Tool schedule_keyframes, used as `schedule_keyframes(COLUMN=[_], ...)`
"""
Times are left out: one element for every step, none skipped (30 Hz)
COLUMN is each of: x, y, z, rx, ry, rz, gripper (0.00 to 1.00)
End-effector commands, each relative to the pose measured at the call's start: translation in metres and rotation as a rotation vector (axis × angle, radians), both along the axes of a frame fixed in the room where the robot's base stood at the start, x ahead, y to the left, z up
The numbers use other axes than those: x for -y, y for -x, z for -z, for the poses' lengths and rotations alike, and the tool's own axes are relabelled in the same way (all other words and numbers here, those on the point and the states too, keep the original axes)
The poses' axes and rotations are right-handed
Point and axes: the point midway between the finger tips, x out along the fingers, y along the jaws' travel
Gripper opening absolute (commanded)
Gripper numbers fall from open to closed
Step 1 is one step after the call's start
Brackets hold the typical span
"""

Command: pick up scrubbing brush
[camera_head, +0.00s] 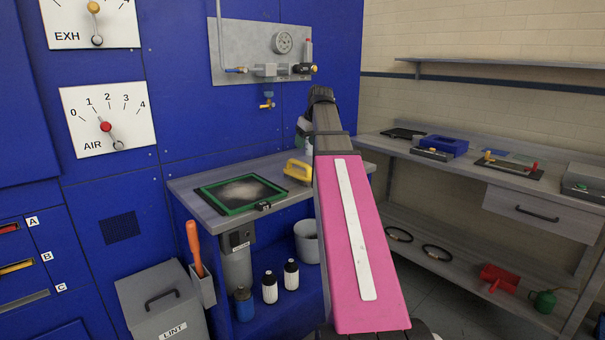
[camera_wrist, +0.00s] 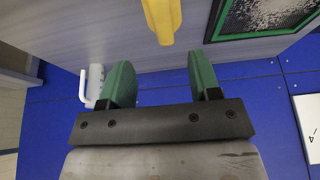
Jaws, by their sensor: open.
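The yellow scrubbing brush (camera_head: 298,171) lies on the grey bench, just right of the green-framed tray. In the wrist view its yellow end (camera_wrist: 162,18) shows at the top edge, and the rest is cut off. My gripper (camera_wrist: 158,62) is open and empty, its two green fingers spread. The brush is beyond the fingertips, roughly in line with the gap between them and apart from them. In the head view my pink arm hides most of the gripper.
The green-framed tray (camera_head: 241,193) holds pale lint. The bench (camera_head: 212,220) stands against a blue machine panel. A white item with a handle (camera_wrist: 95,86) is beside one finger in the wrist view. Valves and a gauge (camera_head: 283,43) are above. A lint bin (camera_head: 160,302) stands left.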

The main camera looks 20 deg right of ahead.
Motion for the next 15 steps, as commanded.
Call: schedule_keyframes(x=[-0.001,-0.001,-0.002,-0.002,-0.003,-0.004,-0.004,-0.005,-0.005,-0.006,-0.006,-0.007,-0.007,-0.007,-0.008], y=[-0.001,-0.002,-0.004,-0.005,-0.006,-0.008,-0.01,-0.012,-0.013,-0.015,-0.016,-0.017,-0.018,-0.019,-0.019], z=[0.003,0.006,0.01,0.014,0.017,0.022,0.026,0.031,0.036,0.039,0.042,0.045,0.047,0.049,0.05], rx=[-0.001,-0.002,-0.003,-0.003,-0.003,-0.002,-0.002,-0.002,-0.002,-0.002,-0.001,-0.001,-0.001,-0.001,-0.001], ry=[-0.001,-0.001,-0.001,-0.001,-0.001,0.0,0.0,0.0,0.0,-0.001,0.0,0.0,0.001,0.001,0.001], rz=[-0.003,-0.002,-0.001,-0.001,-0.001,0.0,0.001,0.001,0.001,0.001,0.002,0.002,0.002,0.002,0.002], gripper=[0.57,0.57,0.57,0.57,0.57,0.57,0.57,0.57,0.57,0.57,0.57,0.57,0.57,0.57,0.57])
